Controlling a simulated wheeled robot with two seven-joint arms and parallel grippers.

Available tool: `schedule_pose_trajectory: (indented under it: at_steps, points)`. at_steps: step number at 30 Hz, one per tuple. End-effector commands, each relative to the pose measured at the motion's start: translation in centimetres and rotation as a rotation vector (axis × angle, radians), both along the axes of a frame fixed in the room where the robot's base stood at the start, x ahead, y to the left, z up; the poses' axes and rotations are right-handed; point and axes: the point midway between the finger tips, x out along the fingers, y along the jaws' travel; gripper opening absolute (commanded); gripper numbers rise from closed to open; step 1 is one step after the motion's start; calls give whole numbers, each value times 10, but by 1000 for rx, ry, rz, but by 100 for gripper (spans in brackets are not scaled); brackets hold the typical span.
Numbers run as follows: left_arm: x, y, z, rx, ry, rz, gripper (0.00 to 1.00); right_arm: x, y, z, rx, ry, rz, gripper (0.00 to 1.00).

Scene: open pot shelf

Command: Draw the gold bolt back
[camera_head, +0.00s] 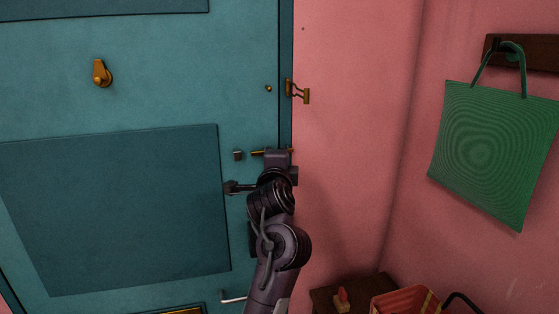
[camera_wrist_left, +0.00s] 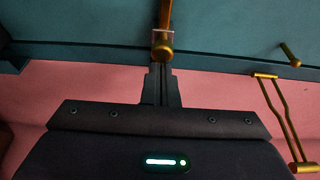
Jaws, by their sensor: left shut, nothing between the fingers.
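The gold bolt (camera_head: 257,153) lies horizontally on the teal door near its right edge. In the left wrist view the gold bolt (camera_wrist_left: 165,14) runs up and away from the gripper, with a rounded gold end just beyond the fingertips. My left gripper (camera_wrist_left: 160,70) is shut and empty there. I cannot tell whether the fingertips touch the bolt. My right gripper is not in view.
A gold swing latch (camera_head: 299,92) sits on the frame above the bolt, beside a small gold stud (camera_head: 269,88). A dark block (camera_head: 238,155) is left of the bolt. A green bag (camera_head: 493,150) hangs on the right wall; a low brown table (camera_head: 325,300) stands below.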

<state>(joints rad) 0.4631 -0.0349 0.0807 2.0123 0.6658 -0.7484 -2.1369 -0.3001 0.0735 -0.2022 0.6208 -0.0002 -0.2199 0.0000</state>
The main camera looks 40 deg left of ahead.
Motion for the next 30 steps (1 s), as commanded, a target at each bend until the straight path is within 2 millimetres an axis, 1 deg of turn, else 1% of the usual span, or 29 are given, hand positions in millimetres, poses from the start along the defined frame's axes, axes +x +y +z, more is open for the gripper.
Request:
schedule_pose_trajectory:
  at_steps: [4,9,12,14,25,28,30]
  points:
    - [-3,3,0,0,0,2,0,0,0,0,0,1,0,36]
    - [-24,23,0,2,-1,3,0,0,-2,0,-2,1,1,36]
    - [-33,29,0,1,0,1,0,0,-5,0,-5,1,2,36]
    - [-35,30,0,1,1,1,0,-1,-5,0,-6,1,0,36]
    - [-34,31,1,0,-1,2,0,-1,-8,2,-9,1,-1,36]
    - [-29,31,3,0,0,2,0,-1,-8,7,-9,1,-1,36]
    - [-22,31,3,2,3,1,0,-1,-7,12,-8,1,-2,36]
